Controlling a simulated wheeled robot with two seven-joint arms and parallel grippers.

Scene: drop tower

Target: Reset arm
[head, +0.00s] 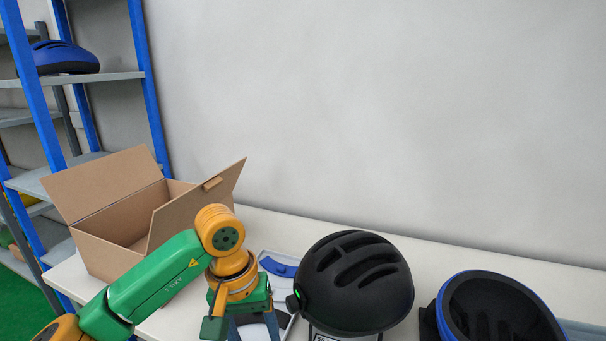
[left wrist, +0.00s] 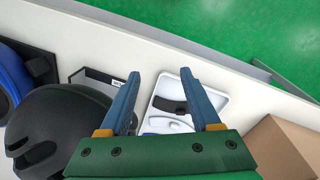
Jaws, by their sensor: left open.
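My left arm comes in from the left in the head view. Its gripper (head: 250,330) points down over the table, between the cardboard box and the black helmet, and its tips are cut off by the lower edge. In the left wrist view the two blue fingers of the left gripper (left wrist: 166,98) are spread apart with nothing between them. Below them lies a white tray (left wrist: 215,100) with dark and blue parts in it; it partly shows in the head view too. My right gripper is in neither view.
An open cardboard box (head: 110,256) stands left on the white table (head: 270,226). A black helmet (head: 356,284) stands right of the gripper, and an upturned blue-rimmed helmet (head: 497,305) farther right. A blue and grey shelf (head: 110,76) holds a blue helmet (head: 62,58).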

